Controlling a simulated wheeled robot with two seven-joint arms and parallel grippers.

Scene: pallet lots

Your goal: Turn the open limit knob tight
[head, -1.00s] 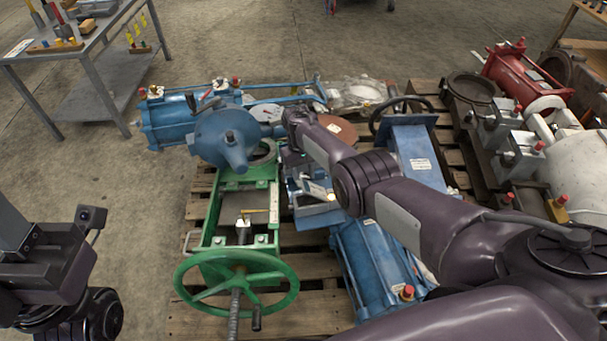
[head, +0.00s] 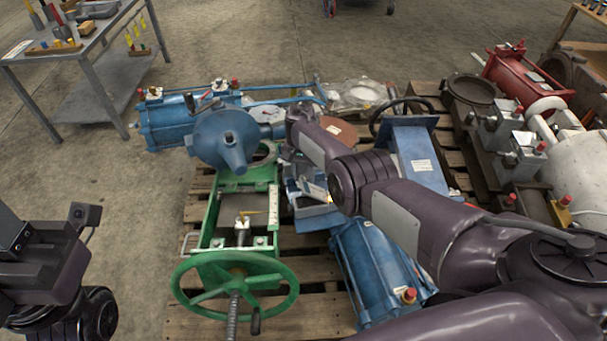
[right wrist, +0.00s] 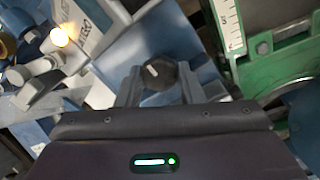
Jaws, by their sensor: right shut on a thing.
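The knob (right wrist: 158,73) is dark with a white pointer mark and sits on a blue housing (right wrist: 170,35) in the right wrist view. My right gripper (right wrist: 160,85) has one finger on each side of the knob and is shut on it. The pointer mark slants across the knob's top. In the head view the knob and my right fingers are hidden behind my right arm. My left gripper's body (head: 45,265) is at the left edge of the head view, away from the valves; its fingers cannot be made out.
A lit lamp (right wrist: 60,37) is beside the knob, near a labelled plate. A green valve with a handwheel (head: 235,285) stands left of my right arm.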

